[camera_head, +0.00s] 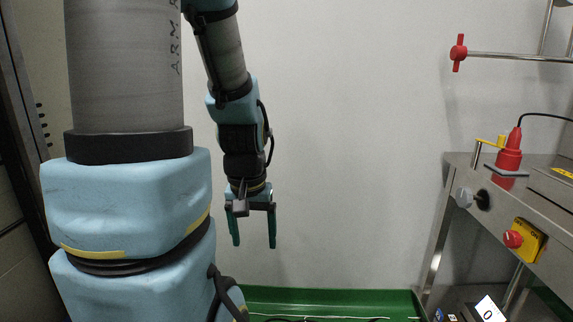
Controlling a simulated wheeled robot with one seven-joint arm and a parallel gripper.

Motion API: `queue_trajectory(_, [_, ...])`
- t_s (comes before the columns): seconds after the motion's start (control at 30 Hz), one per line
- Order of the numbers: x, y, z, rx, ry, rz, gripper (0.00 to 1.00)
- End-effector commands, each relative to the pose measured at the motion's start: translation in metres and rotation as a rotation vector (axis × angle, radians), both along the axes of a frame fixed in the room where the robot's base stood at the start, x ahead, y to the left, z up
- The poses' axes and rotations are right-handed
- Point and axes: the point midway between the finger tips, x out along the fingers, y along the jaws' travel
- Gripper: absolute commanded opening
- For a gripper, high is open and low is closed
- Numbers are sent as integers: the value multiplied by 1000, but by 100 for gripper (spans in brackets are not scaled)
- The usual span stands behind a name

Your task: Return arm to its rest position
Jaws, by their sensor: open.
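My gripper (254,243) hangs in front of the pale wall, left of the picture's middle. Its two green fingers point down and stand apart, with nothing between them. My arm comes down from the top of the picture, and its large near links fill the left side. The gripper is above the level of a green tray-like surface (330,297) at the bottom; I cannot tell how far apart they are in depth.
A steel machine (500,215) stands at the right, with a red emergency button (513,239) on a yellow box and a red fitting (510,152) on top. A metal rail with a red knob (458,53) juts out above. Wall space between arm and machine is clear.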

Motion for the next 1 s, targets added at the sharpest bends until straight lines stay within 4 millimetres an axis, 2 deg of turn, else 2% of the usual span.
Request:
queue_trajectory(0.03, [0,0,20,0,0,0,81])
queue_trajectory(0.27, [1,0,71,1,-1,-2,81])
queue_trajectory(0.5, [1,0,144,1,-2,-2,81])
queue_trajectory(0.6, [1,0,165,1,-2,-3,81])
queue_trajectory(0.77, [1,0,181,1,-2,-3,81])
queue_trajectory(1.0, [1,0,181,1,-2,-3,81])
